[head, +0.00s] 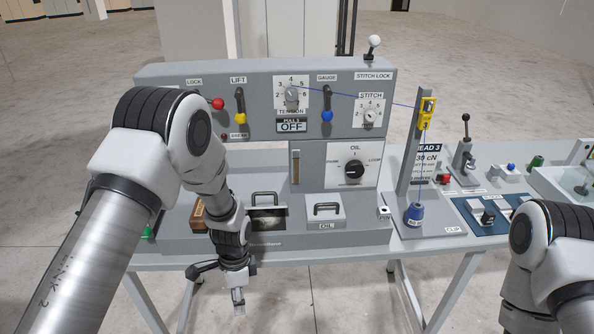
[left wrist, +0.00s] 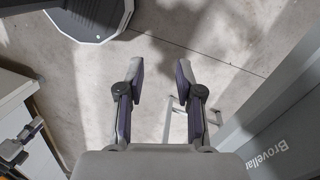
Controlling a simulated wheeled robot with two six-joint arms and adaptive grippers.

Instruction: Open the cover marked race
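No label reading race is legible in the head view. A handled grey cover (head: 263,198) lies on the machine bed just right of my left forearm, with a dark recess (head: 267,218) showing in front of its handle. Any label beside it is hidden or unreadable. A second handled cover (head: 326,212), to its right, is marked OIL and looks closed. My left gripper (head: 238,300) hangs down in front of the bed's front edge, below and apart from both covers. In the left wrist view my left gripper (left wrist: 160,75) has its fingers apart, with only floor between them. My right gripper is out of view.
The upright panel (head: 146,75) with levers and dials stands behind the covers. In the left wrist view, the machine's lettered front (left wrist: 275,135) lies close on the right.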

